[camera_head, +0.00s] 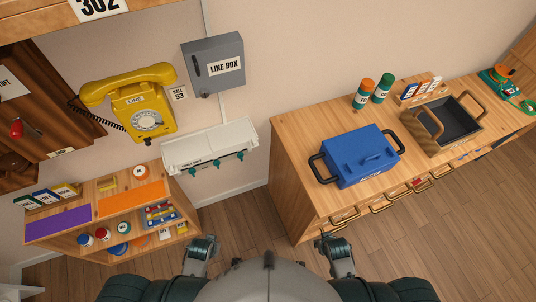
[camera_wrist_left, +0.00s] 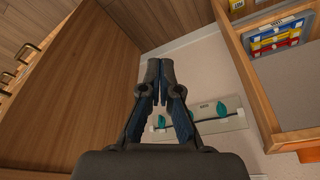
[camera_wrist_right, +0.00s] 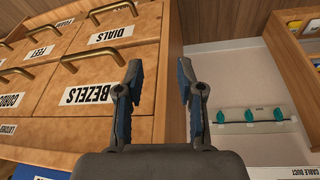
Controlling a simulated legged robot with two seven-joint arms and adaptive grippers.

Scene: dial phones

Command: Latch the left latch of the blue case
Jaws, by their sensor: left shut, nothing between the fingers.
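My left gripper (camera_head: 207,240) is low in front of my body, left of the bench and well away from the case. In the left wrist view (camera_wrist_left: 160,68) its fingers are together and empty. My right gripper (camera_head: 326,238) is below the bench's front edge. In the right wrist view (camera_wrist_right: 160,66) its fingers are apart and empty.
Labelled drawers with brass pulls (camera_wrist_right: 95,60) face my right gripper. A wooden tray (camera_head: 442,125) and green and orange bottles (camera_head: 382,88) stand near the case. A low shelf (camera_head: 110,215) stands left, beneath a yellow wall phone (camera_head: 140,105). Open floor lies between.

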